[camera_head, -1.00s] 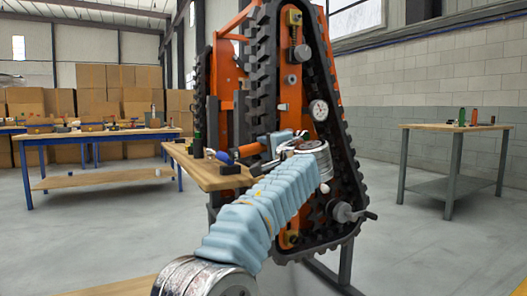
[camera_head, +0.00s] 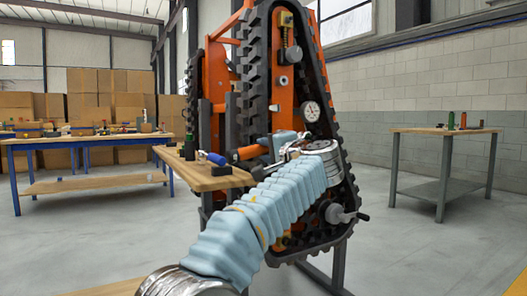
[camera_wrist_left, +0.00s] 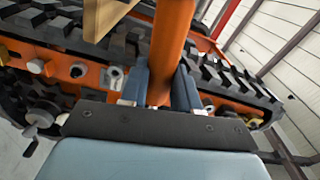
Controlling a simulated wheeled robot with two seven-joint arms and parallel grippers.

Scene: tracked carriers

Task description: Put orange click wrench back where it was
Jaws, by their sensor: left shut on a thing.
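The orange click wrench (camera_head: 251,152) shows its orange handle beside the tracked carrier in the head view. My left gripper (camera_head: 283,143) is shut on it. In the left wrist view the orange shaft (camera_wrist_left: 171,45) stands between the two blue-grey fingers of my left gripper (camera_wrist_left: 160,85). The wrench's far end is hidden. In the head view it appears just above and beyond the right end of the wooden shelf (camera_head: 222,181); I cannot tell whether they touch. My right gripper is in neither view.
The tracked carrier (camera_head: 262,60) stands close behind my left gripper, with a gauge (camera_head: 311,111) and a crank (camera_head: 341,215). A blue-handled tool (camera_head: 214,158) lies on the shelf. A workbench (camera_head: 443,131) stands right, a blue-legged one (camera_head: 85,139) left.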

